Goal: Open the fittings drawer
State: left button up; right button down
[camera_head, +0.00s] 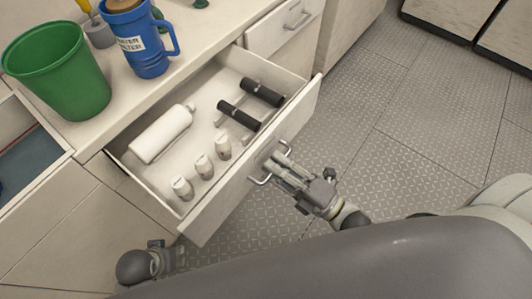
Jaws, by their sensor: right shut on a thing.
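The fittings drawer (190,226) stands pulled out from the white cabinet, its inside in full view. It holds a white bottle (160,134), several small white fittings (204,166) and two black-gripped tools (238,115). My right gripper (274,166) is at the drawer's front face, shut on the metal drawer handle (260,180). My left gripper (172,257) is low at the left, beside the cabinet front and apart from the drawer. Its fingers are small and partly hidden, so I cannot tell if they are open.
A green bucket (58,75) and a blue water filter jug (148,45) stand on the countertop (200,45). A closed drawer (283,28) is further right. An open bin (30,150) is at the left. The patterned floor (400,130) at the right is clear.

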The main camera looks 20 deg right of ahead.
jog(key=shift+s+d, duration=0.2)
jog(key=c, duration=1.5)
grip_release()
jog(key=v, duration=1.2)
jog(key=shift+w, duration=0.1)
